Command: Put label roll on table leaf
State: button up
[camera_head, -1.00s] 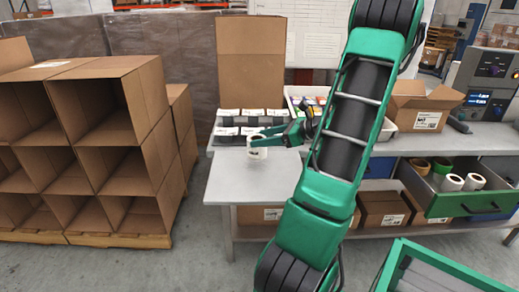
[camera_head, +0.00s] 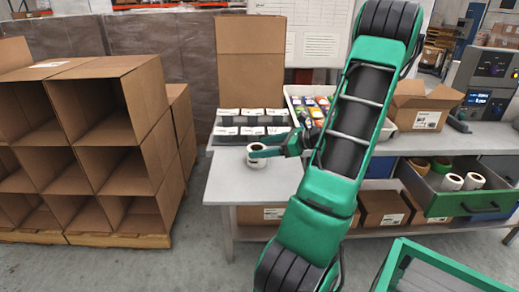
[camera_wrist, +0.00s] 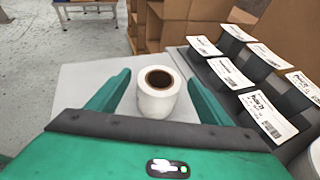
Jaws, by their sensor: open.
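The label roll (camera_head: 256,161) is white with a brown core and stands upright on the grey table leaf (camera_head: 222,187) in the head view. The roll (camera_wrist: 157,102) also shows in the wrist view, between my fingers, with a gap on each side. The table leaf (camera_wrist: 82,73) shows around it. My gripper (camera_head: 262,150) is green and open at the roll, with a finger partly in front of it in the head view. In the wrist view my gripper (camera_wrist: 158,90) points at the roll, and the roll's base is partly hidden.
Labelled bins (camera_head: 226,131) stand behind the leaf, close to my gripper's right in the wrist view. Stacked cardboard boxes (camera_head: 110,95) stand at left. An open green drawer (camera_head: 440,200) with several rolls is at right.

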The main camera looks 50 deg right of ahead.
jog(key=shift+r, duration=0.1)
jog(key=v, duration=1.2)
jog(key=w+a+f+n+g, duration=0.1)
jog(key=a+n+g, duration=0.1)
jog(key=a+n, duration=0.2)
jog(key=w+a+f+n+g, duration=0.1)
jog(key=a+n+g, duration=0.2)
jog(key=a, duration=0.3)
jog(key=w+a+f+n+g, duration=0.1)
jog(key=w+a+n+g, duration=0.1)
jog(key=a+n, duration=0.3)
jog(key=shift+w+a+f+g, duration=0.1)
jog(key=shift+a+f+g, duration=0.25)
jog(key=shift+g, duration=0.35)
jog(key=s+a+r+n+g+h, duration=0.2)
jog(key=s+a+n+g+h, duration=0.2)
jog(key=s+a+n, duration=0.6)
jog(key=s+n, duration=0.2)
jog(key=n, duration=0.2)
jog(key=shift+a+r+g, duration=0.3)
jog(key=shift+a+r, duration=0.05)
jog(key=shift+r, duration=0.05)
jog(key=shift+s, duration=0.15)
